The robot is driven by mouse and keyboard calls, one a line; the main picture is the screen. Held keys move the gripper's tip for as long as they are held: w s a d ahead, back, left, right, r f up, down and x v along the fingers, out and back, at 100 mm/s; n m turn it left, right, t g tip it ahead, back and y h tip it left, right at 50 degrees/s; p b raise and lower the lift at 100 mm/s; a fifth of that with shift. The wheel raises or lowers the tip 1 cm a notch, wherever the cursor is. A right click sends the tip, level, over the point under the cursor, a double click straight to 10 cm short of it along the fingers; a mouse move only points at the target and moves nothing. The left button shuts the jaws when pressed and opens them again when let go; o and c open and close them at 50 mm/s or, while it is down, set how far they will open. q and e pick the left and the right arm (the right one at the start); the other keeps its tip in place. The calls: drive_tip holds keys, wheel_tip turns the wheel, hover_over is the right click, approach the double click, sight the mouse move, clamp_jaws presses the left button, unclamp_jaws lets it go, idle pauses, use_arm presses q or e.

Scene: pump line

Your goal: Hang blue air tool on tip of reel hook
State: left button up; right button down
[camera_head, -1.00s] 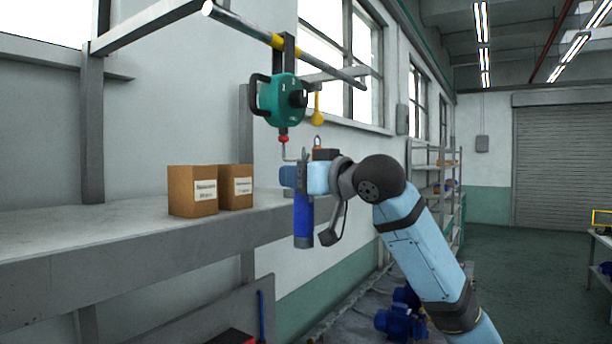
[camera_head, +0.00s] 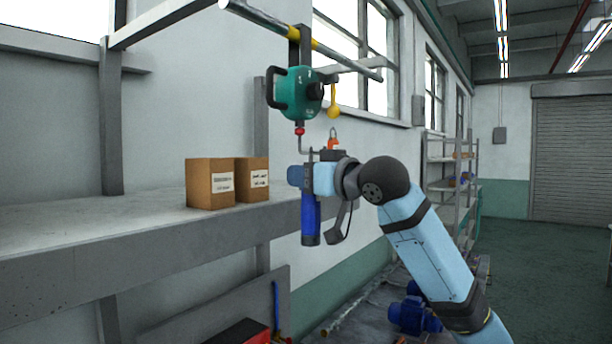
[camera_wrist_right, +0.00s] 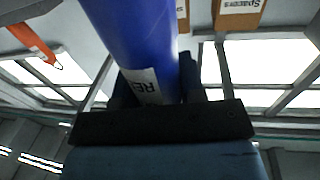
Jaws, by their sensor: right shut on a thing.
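The blue air tool (camera_head: 311,218) hangs upright in my right gripper (camera_head: 309,180), which is shut on its upper part. In the right wrist view the tool's blue body (camera_wrist_right: 135,40), with a white label, fills the middle between the fingers. An orange piece with a metal loop (camera_head: 333,143) shows just above and right of the gripper; its joint to the tool is hidden. The thin reel hook (camera_head: 300,146) hangs below a red ball under the teal reel (camera_head: 299,92). Its bent lower end is just above the gripper in the picture; contact cannot be told. My left gripper is not in view.
The reel hangs from an overhead rail (camera_head: 262,22) with yellow bands. A yellow knob (camera_head: 334,112) hangs beside it. Two cardboard boxes (camera_head: 211,184) stand on the grey shelf (camera_head: 120,222) at left. Blue pumps (camera_head: 412,313) stand low behind my arm. Open floor lies at right.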

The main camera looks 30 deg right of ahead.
drive_tip(key=shift+r, duration=0.1)
drive_tip(key=c, duration=0.6)
unclamp_jaws()
drive_tip(key=shift+s, duration=0.1)
drive_tip(key=shift+b+v, duration=2.05)
drive_tip(key=shift+v, duration=4.85)
